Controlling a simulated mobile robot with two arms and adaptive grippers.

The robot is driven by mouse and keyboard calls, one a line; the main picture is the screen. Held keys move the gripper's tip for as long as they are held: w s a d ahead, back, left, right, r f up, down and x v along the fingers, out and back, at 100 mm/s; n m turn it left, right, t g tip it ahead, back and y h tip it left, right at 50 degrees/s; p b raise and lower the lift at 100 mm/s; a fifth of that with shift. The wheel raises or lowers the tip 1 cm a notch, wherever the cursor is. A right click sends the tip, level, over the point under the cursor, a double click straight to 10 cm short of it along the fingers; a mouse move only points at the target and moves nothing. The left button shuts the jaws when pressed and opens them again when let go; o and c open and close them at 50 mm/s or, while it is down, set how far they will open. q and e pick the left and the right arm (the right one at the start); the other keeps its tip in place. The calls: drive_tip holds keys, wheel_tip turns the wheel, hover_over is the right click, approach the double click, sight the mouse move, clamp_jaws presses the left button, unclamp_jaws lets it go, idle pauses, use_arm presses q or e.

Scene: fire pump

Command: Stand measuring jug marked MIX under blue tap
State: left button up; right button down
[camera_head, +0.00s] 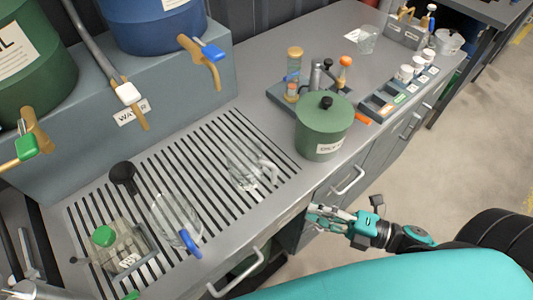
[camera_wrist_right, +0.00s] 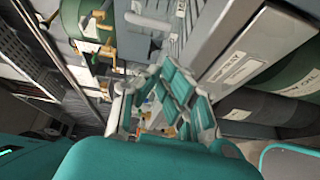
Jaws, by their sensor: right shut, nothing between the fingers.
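The blue-handled tap (camera_head: 205,58) sticks out from the blue drum at the top of the head view, above the slatted drip grate. A clear jug (camera_head: 245,165) stands on the right part of the grate. Another clear vessel with a blue handle (camera_head: 175,220) stands nearer the front left. I cannot read MIX on either one. My right gripper (camera_head: 314,216) is shut and empty, in front of the bench's front edge and apart from both vessels.
A green lidded pot (camera_head: 323,128) stands right of the grate (camera_head: 190,160). A green-capped container (camera_head: 118,245) and a black ladle (camera_head: 123,174) are at the left. A white-handled tap (camera_head: 128,95) and a green-handled tap (camera_head: 27,147) overhang the bench. Drawer handles (camera_head: 350,180) protrude in front.

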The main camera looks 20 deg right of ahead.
sight(242, 147)
drive_tip(key=shift+n+g+y, duration=0.5)
drive_tip(key=shift+n, duration=0.3)
drive_tip(key=w+a+r+p, duration=0.1)
drive_tip(key=w+a, duration=0.1)
drive_tip(key=a, duration=0.1)
drive_tip(key=w+a+p, duration=0.1)
drive_tip(key=a, duration=0.2)
drive_tip(key=w+a+r+p, duration=0.1)
drive_tip(key=w+a, duration=0.1)
drive_tip(key=a, duration=0.1)
drive_tip(key=shift+w+a+r, duration=0.1)
drive_tip(key=shift+w+r, duration=0.2)
drive_tip(key=shift+w, duration=0.05)
drive_tip(key=shift+w+a+p, duration=0.25)
drive_tip(key=shift+w+p, duration=0.25)
drive_tip(key=shift+w, duration=0.7)
drive_tip(key=shift+w+f, duration=0.2)
drive_tip(key=shift+w, duration=0.55)
use_arm(q)
drive_tip(key=r, duration=0.4)
drive_tip(key=shift+s+a+r, duration=0.15)
drive_tip(key=shift+s+a, duration=0.05)
drive_tip(key=shift+s, duration=0.05)
drive_tip(key=shift+s+a, duration=0.1)
